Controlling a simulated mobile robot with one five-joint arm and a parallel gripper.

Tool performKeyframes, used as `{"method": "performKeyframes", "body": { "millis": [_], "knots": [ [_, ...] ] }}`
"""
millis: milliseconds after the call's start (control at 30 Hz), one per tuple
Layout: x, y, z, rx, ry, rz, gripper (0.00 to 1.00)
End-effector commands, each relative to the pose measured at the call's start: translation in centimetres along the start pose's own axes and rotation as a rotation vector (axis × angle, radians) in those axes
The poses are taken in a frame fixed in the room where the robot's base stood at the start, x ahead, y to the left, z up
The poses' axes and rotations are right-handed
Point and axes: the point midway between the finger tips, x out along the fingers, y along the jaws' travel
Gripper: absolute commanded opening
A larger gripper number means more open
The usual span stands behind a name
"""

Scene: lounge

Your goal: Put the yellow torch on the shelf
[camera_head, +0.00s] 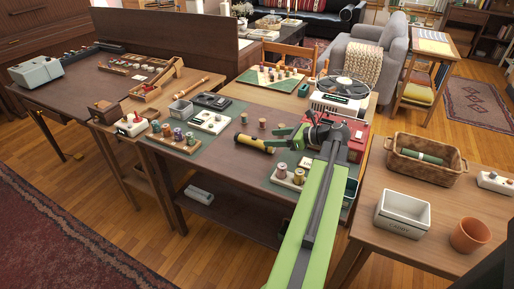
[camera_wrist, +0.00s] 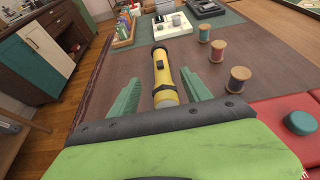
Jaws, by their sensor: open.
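The yellow torch (camera_head: 254,143) has dark ends and lies on the brown middle part of the centre table. In the wrist view the torch (camera_wrist: 165,72) points away from me, its near end between the two green fingers. My gripper (camera_head: 277,137) is open at the torch's right end; its fingers (camera_wrist: 160,84) stand apart on either side with gaps. I cannot tell how far above the table they are. A low wooden shelf (camera_head: 228,212) shows under the centre table, partly hidden by the tabletop. A bookcase with shelves (camera_head: 482,22) stands at the far back right.
Thread spools (camera_wrist: 238,80) stand right of the torch. A red box (camera_head: 357,143) is beside my arm. A spool tray (camera_head: 172,141) and a white tray (camera_head: 210,121) lie to the left. A grey object (camera_head: 199,195) lies on the low shelf.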

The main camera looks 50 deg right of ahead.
Motion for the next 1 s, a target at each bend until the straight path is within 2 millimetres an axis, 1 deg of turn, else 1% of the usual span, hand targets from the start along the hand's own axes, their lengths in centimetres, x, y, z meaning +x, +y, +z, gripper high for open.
{"method": "performKeyframes", "body": {
  "millis": [33,133,233,400,467,567,700,733,800,967,1000],
  "knots": [
    [1.5,0.0,-0.4,-0.001,0.000,0.002,0.56],
    [3.2,0.0,-0.3,0.000,0.000,0.001,0.56],
    [4.0,0.0,-0.1,0.000,0.000,0.000,0.56],
    [4.2,0.0,0.0,0.000,0.000,-0.001,0.56],
    [4.7,0.0,-0.1,0.000,0.000,0.000,0.56],
    [6.1,0.0,-0.2,0.000,0.000,0.001,0.56],
    [8.6,-0.1,-0.3,0.000,0.000,0.002,0.56],
    [9.0,-0.1,-0.2,-0.001,0.000,0.001,0.56],
    [9.4,-0.1,-0.1,0.000,0.000,-0.001,0.56],
    [9.3,-0.1,0.0,0.000,0.000,-0.002,0.56],
    [9.3,-0.1,0.0,0.000,0.000,-0.002,0.52]
  ]
}}
